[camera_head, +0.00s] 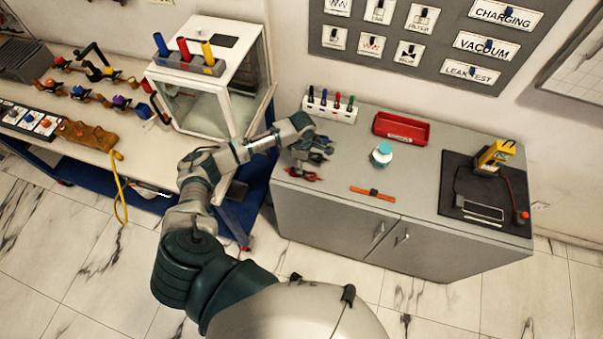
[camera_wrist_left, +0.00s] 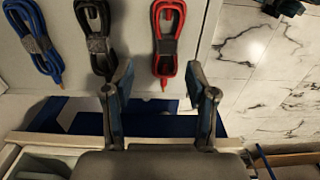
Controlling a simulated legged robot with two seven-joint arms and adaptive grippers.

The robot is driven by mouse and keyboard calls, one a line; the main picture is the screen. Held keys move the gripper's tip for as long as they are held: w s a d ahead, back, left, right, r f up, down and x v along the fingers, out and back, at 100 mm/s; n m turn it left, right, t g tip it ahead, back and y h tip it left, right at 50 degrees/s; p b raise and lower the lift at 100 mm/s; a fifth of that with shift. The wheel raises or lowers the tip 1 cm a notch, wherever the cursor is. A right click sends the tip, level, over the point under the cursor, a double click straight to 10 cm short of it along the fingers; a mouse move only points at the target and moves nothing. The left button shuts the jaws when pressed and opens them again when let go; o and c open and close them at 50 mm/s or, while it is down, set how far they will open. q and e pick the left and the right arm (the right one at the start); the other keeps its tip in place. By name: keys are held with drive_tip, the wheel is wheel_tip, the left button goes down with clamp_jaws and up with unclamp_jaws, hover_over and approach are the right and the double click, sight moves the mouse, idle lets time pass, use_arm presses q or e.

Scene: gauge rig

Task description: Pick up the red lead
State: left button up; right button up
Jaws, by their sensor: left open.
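The red lead (camera_wrist_left: 168,42) is a coiled cable with a grey band around its middle. In the wrist view it lies at the upper middle, with a black lead (camera_wrist_left: 86,12) and a blue lead (camera_wrist_left: 38,42) to its left. In the head view the red lead (camera_head: 304,175) lies near the cabinet's left front corner, partly hidden. My left gripper (camera_wrist_left: 158,80) is open and empty, its fingers apart. In the head view the left gripper (camera_head: 305,158) is over the leads and hides much of them. My right gripper is in neither view.
A clear-sided box (camera_head: 205,75) stands left.

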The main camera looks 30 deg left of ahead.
sight(304, 173)
use_arm(q)
drive_tip(key=shift+s+d+f, duration=0.1)
drive_tip(key=shift+d+f, duration=0.1)
drive_tip(key=shift+d, duration=0.05)
drive_tip(key=f, duration=0.3)
drive_tip(key=d+f, duration=0.1)
drive_tip(key=shift+s+f, duration=0.15)
drive_tip(key=shift+s, duration=0.1)
drive_tip(key=shift+a+f, duration=0.25)
drive_tip(key=shift+a, duration=0.3)
drive_tip(key=c, duration=1)
drive_tip(key=shift+d, duration=0.25)
drive_tip(key=shift+c, duration=0.2)
